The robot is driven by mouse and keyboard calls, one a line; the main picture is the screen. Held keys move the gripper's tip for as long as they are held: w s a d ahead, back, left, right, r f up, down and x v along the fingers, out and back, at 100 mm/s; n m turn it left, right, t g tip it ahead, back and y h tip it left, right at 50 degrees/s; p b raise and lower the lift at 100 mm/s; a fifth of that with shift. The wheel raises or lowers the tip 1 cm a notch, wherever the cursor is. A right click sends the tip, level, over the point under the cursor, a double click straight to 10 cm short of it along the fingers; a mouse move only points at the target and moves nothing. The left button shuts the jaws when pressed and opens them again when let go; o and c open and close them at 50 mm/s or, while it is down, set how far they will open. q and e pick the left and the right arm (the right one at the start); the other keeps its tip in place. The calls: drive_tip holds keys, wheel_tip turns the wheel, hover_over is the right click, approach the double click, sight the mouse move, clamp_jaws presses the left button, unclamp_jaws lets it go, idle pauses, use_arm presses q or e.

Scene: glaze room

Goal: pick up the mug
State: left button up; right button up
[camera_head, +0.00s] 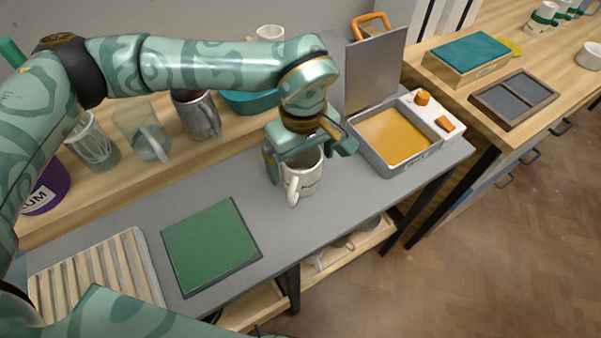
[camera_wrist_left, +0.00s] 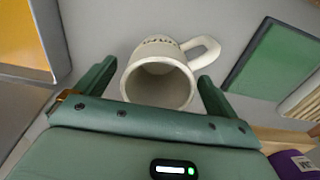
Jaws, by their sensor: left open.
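A white mug (camera_head: 302,178) with dark lettering stands upright on the grey bench top, its handle toward the front. My left gripper (camera_head: 305,157) is open above it, with its fingers pointing down around the mug's upper part. In the left wrist view, the mug (camera_wrist_left: 160,82) has its open mouth between the two spread fingers of my left gripper (camera_wrist_left: 158,88). A gap shows beside the fingers there, and the handle points to the upper right. I cannot tell whether either finger touches the mug. My right gripper is not in view.
A grey box with a yellow-orange inside (camera_head: 395,135) and raised lid stands right of the mug. A green mat (camera_head: 211,245) and a slatted rack (camera_head: 95,270) lie left. Behind stand a metal pitcher (camera_head: 196,117) and a glass jug (camera_head: 139,128). The front bench edge is close.

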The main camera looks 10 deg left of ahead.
use_arm(q)
drive_tip(key=shift+w+f, duration=0.1)
drive_tip(key=shift+f, duration=0.85)
drive_tip(key=shift+r, duration=0.1)
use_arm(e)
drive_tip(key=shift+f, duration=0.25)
use_arm(q)
drive_tip(key=c, duration=1.3)
